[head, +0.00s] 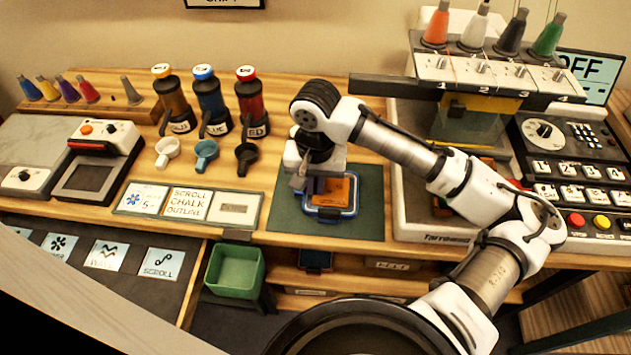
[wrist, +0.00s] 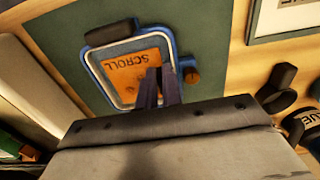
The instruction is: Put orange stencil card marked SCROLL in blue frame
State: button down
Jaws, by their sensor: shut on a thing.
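The orange card marked SCROLL (wrist: 125,72) is at my gripper's fingertips (wrist: 160,88), and my gripper is shut on it. In the wrist view the card shows inside the outline of the blue frame (wrist: 99,82). I cannot tell whether it lies flat in the frame or is held just above it. In the head view the card (head: 340,188) is partly hidden by my gripper (head: 312,186), over the blue frame (head: 331,215). A small orange-brown piece (wrist: 193,76) shows right of the fingers.
The frame lies on a dark green mat (head: 366,215). Left of it is a label panel (head: 187,201) reading SCROLL CHALK OUTLINE. Several chalk bottles (head: 210,100) and scoops (head: 205,153) stand behind. A white-based machine (head: 415,210) stands at the right.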

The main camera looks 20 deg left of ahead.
aim_at(315, 186)
jog(key=shift+f, duration=0.25)
jog(key=c, duration=1.6)
grip_release()
jog(key=shift+o, duration=0.2)
jog(key=shift+r, duration=0.1)
notch_tip(315, 186, up, 13)
jog(key=shift+f, duration=0.2)
